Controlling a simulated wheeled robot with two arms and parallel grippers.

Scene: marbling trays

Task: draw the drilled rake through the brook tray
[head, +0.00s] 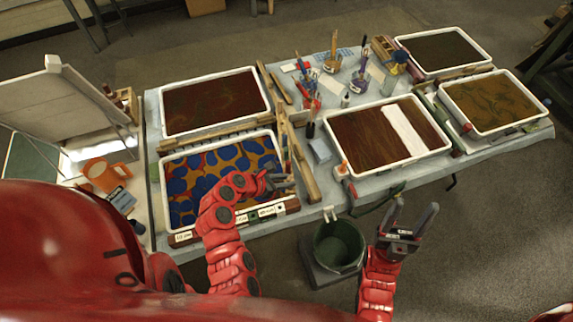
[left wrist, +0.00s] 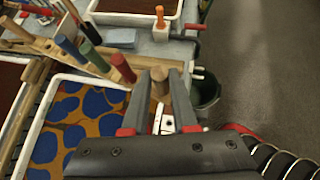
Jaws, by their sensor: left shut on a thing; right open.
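My left gripper (head: 283,182) is over the right front of a white tray (head: 165,190) with blue and orange blotches. In the left wrist view its fingers (left wrist: 160,90) are shut on a round pale wooden handle (left wrist: 160,78), at the end of a row with blue, green and red handles (left wrist: 122,68). I cannot tell whether the held handle is the drilled rake or whether it still rests in its holder. Labels (head: 265,211) on the tray's front rail are too small to read, so I cannot tell which tray is brook. My right gripper (head: 412,215) is open and empty, off the table's front edge.
A dark red tray (head: 266,85) stands behind; a brown tray (head: 335,125) with a white strip is to the right. Two more trays (head: 489,63) (head: 543,112) stand further right. A dark green bucket (head: 340,245) stands before the table. Brush jars (head: 331,66) crowd the middle.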

